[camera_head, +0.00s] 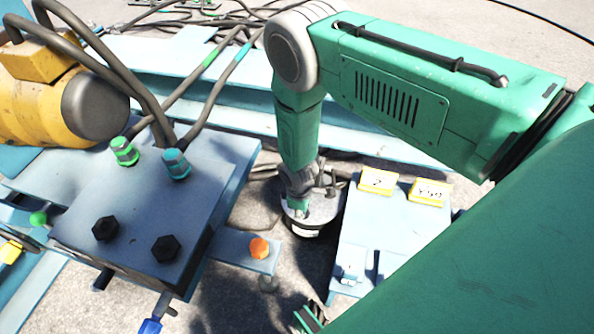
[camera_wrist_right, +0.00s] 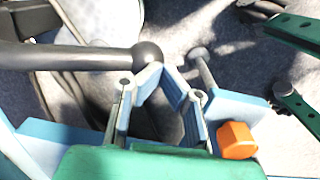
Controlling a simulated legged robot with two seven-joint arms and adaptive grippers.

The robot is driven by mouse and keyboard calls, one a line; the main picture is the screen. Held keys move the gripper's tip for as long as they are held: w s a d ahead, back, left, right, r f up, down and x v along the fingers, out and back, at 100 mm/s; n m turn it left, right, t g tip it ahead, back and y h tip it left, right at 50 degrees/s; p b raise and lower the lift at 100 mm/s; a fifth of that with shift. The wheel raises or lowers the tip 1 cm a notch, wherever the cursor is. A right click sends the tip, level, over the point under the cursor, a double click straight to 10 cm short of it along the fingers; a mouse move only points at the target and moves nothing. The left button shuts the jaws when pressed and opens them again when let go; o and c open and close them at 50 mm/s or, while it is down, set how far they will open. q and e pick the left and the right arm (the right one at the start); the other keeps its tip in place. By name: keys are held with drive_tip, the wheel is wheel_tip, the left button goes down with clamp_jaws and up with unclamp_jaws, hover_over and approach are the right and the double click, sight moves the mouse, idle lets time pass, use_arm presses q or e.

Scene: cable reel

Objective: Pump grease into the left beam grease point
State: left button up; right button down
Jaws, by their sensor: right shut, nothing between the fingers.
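My right arm comes in from the right and its wrist points down. My right gripper (camera_head: 300,207) is at its lower end, right of an orange cap (camera_head: 259,248) on a pale blue plate (camera_head: 228,245); its fingers are small and partly hidden there. In the right wrist view the gripper (camera_wrist_right: 164,76) shows two blue-grey fingers with tips together, shut and empty. They lie close to a dark rod with a black ball end (camera_wrist_right: 147,55); contact cannot be told. The orange cap (camera_wrist_right: 237,140) is right of the fingers. No grease point is clearly identifiable. My left gripper is out of view.
A blue-grey block (camera_head: 140,210) with black bolts carries hoses on a green fitting (camera_head: 124,151) and a teal fitting (camera_head: 176,163). A blue bracket with yellow tags (camera_head: 378,181) is to the right. Beams and cables lie behind.

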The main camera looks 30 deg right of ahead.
drive_tip(key=shift+f+b, duration=0.5)
drive_tip(key=shift+f, duration=0.7)
drive_tip(key=shift+r, duration=0.15)
drive_tip(key=shift+r+p, duration=0.35)
drive_tip(key=shift+p, duration=0.1)
drive_tip(key=s+a+r+p, duration=0.2)
drive_tip(key=r+p, duration=0.1)
drive_tip(key=r, duration=0.2)
drive_tip(key=s+a+r+p, duration=0.2)
drive_tip(key=a+r+p, duration=0.1)
drive_tip(key=r, duration=0.3)
drive_tip(key=shift+a, duration=0.2)
drive_tip(key=shift+a+r, duration=0.15)
